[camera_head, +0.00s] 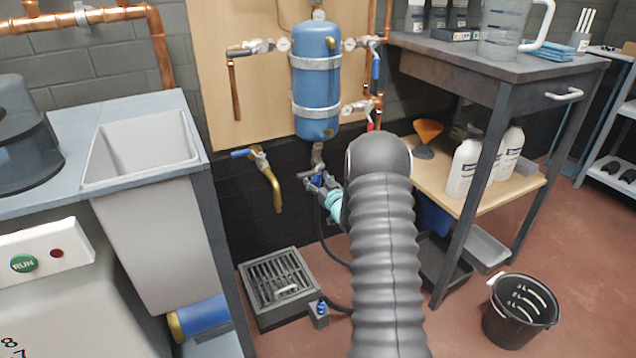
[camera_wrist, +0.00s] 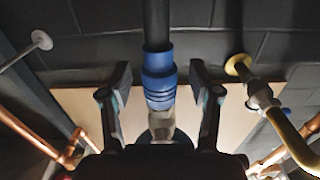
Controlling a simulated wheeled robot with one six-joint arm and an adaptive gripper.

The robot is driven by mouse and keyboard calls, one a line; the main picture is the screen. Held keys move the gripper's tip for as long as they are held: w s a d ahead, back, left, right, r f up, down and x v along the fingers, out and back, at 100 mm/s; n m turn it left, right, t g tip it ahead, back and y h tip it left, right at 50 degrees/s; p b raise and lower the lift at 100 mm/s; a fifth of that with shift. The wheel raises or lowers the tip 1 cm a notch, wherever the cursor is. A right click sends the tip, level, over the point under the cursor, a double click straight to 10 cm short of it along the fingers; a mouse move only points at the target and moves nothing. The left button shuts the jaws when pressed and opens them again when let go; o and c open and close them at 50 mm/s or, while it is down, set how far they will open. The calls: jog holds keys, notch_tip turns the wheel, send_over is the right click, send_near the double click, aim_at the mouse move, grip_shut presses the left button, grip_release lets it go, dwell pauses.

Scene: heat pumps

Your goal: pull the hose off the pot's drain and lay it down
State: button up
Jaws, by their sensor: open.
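The pot (camera_head: 316,86) is a blue upright tank strapped to the wall board in the head view. Its drain (camera_head: 318,160) points down from the bottom. My gripper (camera_head: 320,184) is just below the drain, partly hidden by my arm. In the wrist view, the black hose (camera_wrist: 155,25) ends in a ribbed blue collar (camera_wrist: 159,78), which meets the pale drain fitting (camera_wrist: 160,122). My gripper (camera_wrist: 160,88) is open, one finger on each side of the collar, with gaps visible on both sides. In the head view, the black hose (camera_head: 321,235) runs down behind my arm.
A floor grate (camera_head: 279,277) lies below the pot, beside a small block with a blue top (camera_head: 319,308). A yellow-brass pipe (camera_head: 271,185) hangs left of the drain. A sink (camera_head: 140,145) stands left, a bench (camera_head: 480,62) right. A black bucket (camera_head: 519,312) stands on the floor.

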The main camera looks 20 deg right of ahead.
grip_shut()
jog(key=shift+f, duration=0.2)
jog(key=shift+f+b, duration=1.15)
jog(key=shift+f, duration=0.2)
jog(key=shift+f+b, duration=1.45)
